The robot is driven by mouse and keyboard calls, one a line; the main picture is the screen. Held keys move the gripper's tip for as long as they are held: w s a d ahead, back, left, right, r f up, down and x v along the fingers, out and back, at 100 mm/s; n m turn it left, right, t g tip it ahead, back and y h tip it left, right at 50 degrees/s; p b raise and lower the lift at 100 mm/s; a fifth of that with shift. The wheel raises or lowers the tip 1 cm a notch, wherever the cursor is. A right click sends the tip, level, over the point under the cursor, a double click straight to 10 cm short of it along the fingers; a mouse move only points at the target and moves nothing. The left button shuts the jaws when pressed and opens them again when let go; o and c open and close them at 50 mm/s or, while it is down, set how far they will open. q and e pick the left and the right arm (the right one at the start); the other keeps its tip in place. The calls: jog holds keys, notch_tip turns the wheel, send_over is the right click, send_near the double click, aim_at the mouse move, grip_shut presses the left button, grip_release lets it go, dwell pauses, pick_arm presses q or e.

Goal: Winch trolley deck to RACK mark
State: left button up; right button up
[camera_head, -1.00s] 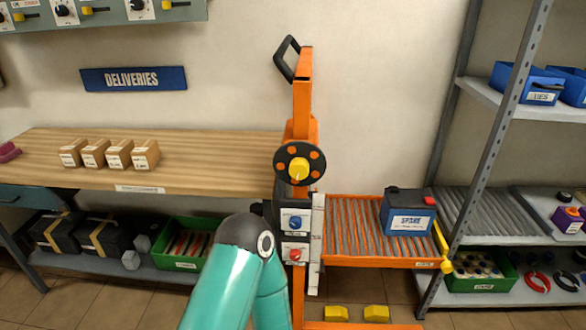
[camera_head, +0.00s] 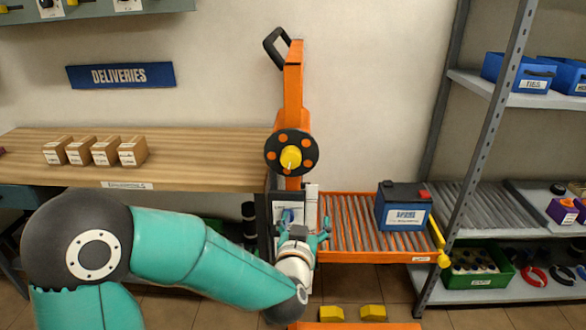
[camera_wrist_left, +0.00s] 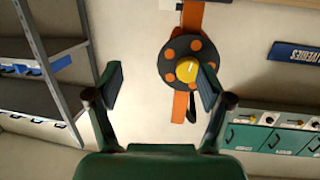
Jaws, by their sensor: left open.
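The orange trolley mast (camera_head: 293,85) stands mid-view, with a black winch wheel (camera_head: 291,153) bearing orange spots and a yellow hub (camera_head: 290,158). The roller deck (camera_head: 365,257) is to its right, carrying a blue and black battery (camera_head: 404,208). A white strip (camera_head: 311,200) runs down beside the mast; no RACK mark is readable.
A wooden bench (camera_head: 200,150) with several small boxes is at left. A grey shelf rack (camera_head: 487,150) stands right, close to the deck's end with its yellow stop (camera_head: 443,259). Yellow blocks (camera_head: 372,313) sit low on the trolley base. A black handle (camera_head: 276,47) tops the mast.

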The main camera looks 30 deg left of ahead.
aim_at(292, 159)
pick_arm(q)
jog(key=s+a+r+n+y, duration=0.2)
jog(key=a+r+y, duration=0.15)
jog(key=r, duration=0.35)
jog(key=p+x, duration=0.1)
jog(key=x, duration=1)
jog(key=p+x, duration=0.1)
jog(key=x, duration=0.4)
jog(key=shift+w+d+p, duration=0.1)
jog(key=shift+w+p, duration=0.2)
jog(key=shift+w, duration=0.15)
jog(key=c, duration=1.1)
jog(key=shift+d, duration=0.1)
jog(key=shift+c, duration=0.3)
jog(key=shift+t+h, duration=0.25)
jog(key=shift+t, duration=0.05)
jog(key=shift+m, duration=0.5)
